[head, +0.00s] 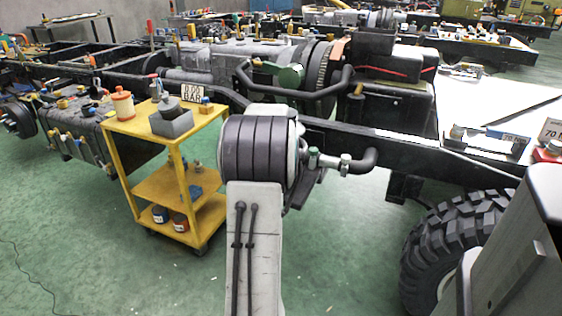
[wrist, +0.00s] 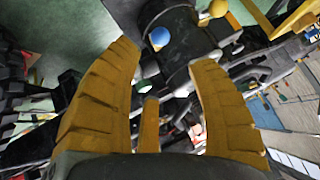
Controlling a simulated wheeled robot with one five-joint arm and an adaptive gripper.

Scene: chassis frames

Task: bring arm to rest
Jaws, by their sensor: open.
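My gripper (wrist: 165,55) shows in the wrist view with its two orange-yellow ribbed fingers spread apart. Nothing is held between them. Black chassis parts, a blue round cap (wrist: 159,38) and a yellow ball-like cap (wrist: 217,8) show beyond the fingers; how far away they are I cannot tell. In the head view my arm rises from the bottom middle, with a pale grey link and a dark banded joint (head: 258,150) in front of the truck chassis (head: 400,148). My gripper cannot be made out in the head view.
A yellow trolley (head: 130,185) with jars and a grey block stands left of my arm. A large black tyre (head: 452,240) is at lower right. A white worktop (head: 490,98) with small parts lies at right. Green floor (head: 345,235) is clear between arm and tyre.

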